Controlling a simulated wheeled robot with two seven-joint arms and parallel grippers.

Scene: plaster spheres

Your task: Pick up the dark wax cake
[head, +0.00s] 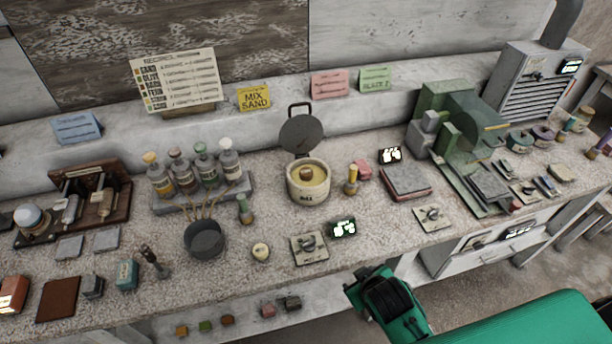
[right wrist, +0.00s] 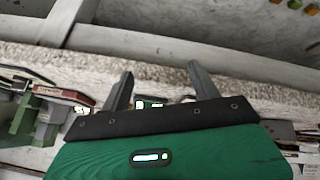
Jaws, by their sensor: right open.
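The dark grey one looks most like the dark wax cake, but I cannot be sure. My right gripper (right wrist: 161,72) is open and empty in the right wrist view, its two fingers apart. In the head view the green end of my right arm (head: 385,302) is right of the cakes, fingers not clear. My left gripper is not in view.
The speckled bench (head: 205,288) carries a dark pan (head: 205,239), a wax pot (head: 308,182), bottles (head: 229,164) and a green machine (head: 452,112). Its front edge overhangs close above the cakes. A drawer unit (head: 480,246) stands right of my right arm.

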